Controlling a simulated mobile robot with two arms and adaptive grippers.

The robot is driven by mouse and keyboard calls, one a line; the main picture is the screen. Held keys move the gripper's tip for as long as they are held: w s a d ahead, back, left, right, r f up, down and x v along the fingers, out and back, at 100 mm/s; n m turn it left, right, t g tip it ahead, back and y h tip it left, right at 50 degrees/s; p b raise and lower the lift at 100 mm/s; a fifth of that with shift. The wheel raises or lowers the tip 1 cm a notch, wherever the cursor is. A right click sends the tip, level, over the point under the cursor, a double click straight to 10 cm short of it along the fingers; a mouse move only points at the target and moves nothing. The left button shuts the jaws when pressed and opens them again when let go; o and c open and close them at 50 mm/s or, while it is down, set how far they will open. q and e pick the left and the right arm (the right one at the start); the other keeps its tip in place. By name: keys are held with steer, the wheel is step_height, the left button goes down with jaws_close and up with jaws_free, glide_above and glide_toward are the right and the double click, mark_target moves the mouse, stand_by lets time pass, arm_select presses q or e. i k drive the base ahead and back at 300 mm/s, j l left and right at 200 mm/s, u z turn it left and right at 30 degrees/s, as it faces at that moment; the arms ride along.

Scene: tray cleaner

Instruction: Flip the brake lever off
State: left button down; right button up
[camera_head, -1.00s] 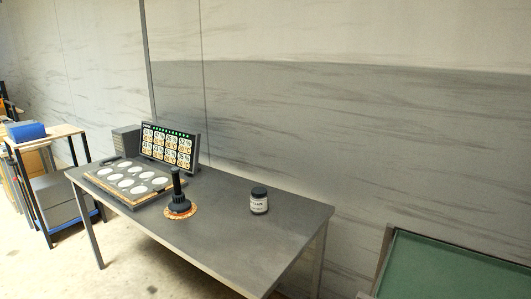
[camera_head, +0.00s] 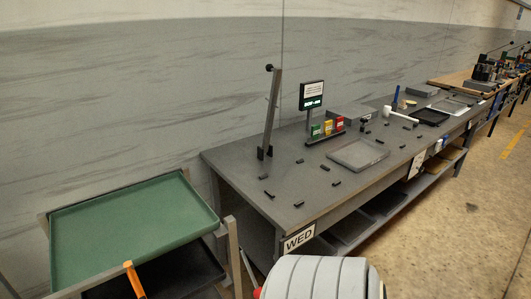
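No part is marked as the brake lever, and I cannot tell which one it is. An orange upright handle (camera_head: 134,280) shows at the bottom left, in front of the rack with the green tray (camera_head: 135,222). A thin grey bar (camera_head: 248,268) stands tilted at the bottom centre, by the rack's post. A tall grey arm with a black knob (camera_head: 271,108) stands slightly tilted on the long grey workbench (camera_head: 230,168). Neither of my grippers is in view.
A dark lower tray (camera_head: 185,270) sits under the green tray. The workbench holds a small display (camera_head: 312,97), coloured boxes (camera_head: 328,128), a shallow grey tray (camera_head: 357,155) and several small black pieces. Concrete floor (camera_head: 480,215) is open at the right.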

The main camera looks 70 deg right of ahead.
mark_target(257, 292)
steer(key=k+l+z, duration=0.1)
steer(key=z, duration=0.25)
steer(key=l+z, duration=0.4)
steer(key=k+l+z, duration=0.1)
steer(key=z, duration=0.8)
